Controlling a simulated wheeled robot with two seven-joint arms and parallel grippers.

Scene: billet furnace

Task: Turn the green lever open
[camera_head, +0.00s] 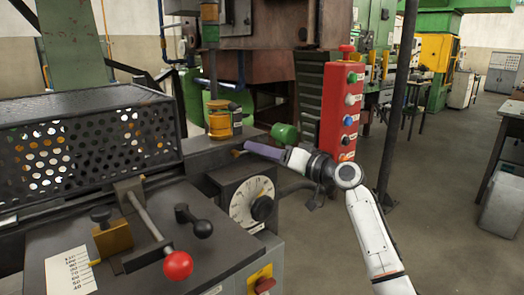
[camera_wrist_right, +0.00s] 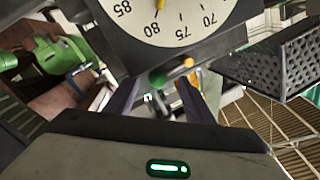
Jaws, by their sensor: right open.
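In the right wrist view a small green ball (camera_wrist_right: 157,77), which looks like the green lever's knob, shows between the tips of my right gripper (camera_wrist_right: 165,84). The gripper's two purple fingers are apart with nothing clamped between them. Whether they touch the ball I cannot tell. In the head view my right gripper (camera_head: 255,149) reaches left beside the grey dial box (camera_head: 213,180); the ball seems hidden there by the fingers. A small yellow-orange tip (camera_wrist_right: 188,63) sits near the right fingertip. My left gripper is not in view.
A rounded green part (camera_head: 285,133) sits just behind my right gripper. A red button box (camera_head: 341,108) stands close behind my right wrist. A red-knobbed lever (camera_head: 178,264), a black knob (camera_head: 203,228) and a perforated cage (camera_head: 85,145) are at left.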

